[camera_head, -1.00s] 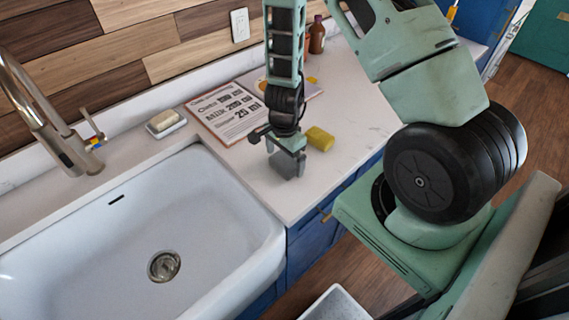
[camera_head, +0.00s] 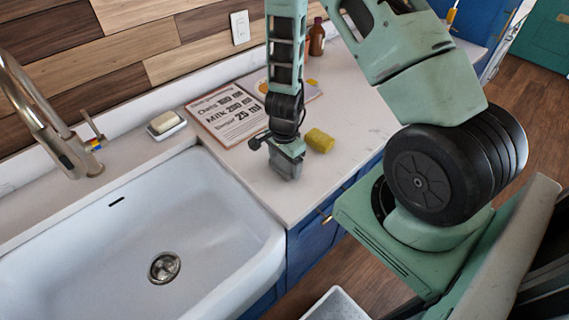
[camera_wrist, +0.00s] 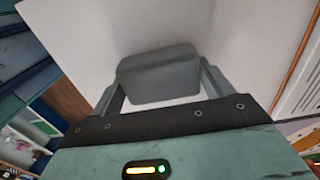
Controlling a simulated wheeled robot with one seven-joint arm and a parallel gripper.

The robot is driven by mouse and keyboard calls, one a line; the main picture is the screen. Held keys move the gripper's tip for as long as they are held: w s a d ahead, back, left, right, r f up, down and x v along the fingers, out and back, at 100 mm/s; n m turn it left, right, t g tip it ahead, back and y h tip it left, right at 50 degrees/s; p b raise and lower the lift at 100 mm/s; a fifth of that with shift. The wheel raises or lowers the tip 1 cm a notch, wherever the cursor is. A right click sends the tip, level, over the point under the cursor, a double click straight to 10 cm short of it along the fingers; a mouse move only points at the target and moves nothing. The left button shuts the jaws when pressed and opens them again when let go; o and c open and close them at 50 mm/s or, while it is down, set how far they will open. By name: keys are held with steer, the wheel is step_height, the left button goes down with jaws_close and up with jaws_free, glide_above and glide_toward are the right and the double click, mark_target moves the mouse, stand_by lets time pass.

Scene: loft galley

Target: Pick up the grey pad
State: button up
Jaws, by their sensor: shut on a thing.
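The grey pad (camera_wrist: 160,80) is between the two fingers of my gripper (camera_wrist: 158,95) in the wrist view, with a finger against each side of it. In the head view my gripper (camera_head: 286,165) points down over the counter right of the sink, shut on the pad, of which only a small grey part (camera_head: 285,170) shows. The pad is at or just above the white counter; I cannot tell whether it touches. A yellow sponge (camera_head: 320,140) lies on the counter just right of my gripper.
The white sink (camera_head: 210,220) with its faucet (camera_head: 50,120) is at the left. A printed recipe board (camera_head: 230,113) lies behind my gripper. A soap dish (camera_head: 166,126) and brown bottle (camera_head: 317,38) stand near the wall. The counter's front edge is close by.

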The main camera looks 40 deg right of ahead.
mark_target(285, 162)
step_height(285, 162, up, 10)
steer(key=shift+f+p, duration=0.15)
steer(key=shift+p, duration=0.35)
steer(key=o, duration=0.5)
steer(key=c, duration=0.3)
steer(key=shift+c, duration=0.2)
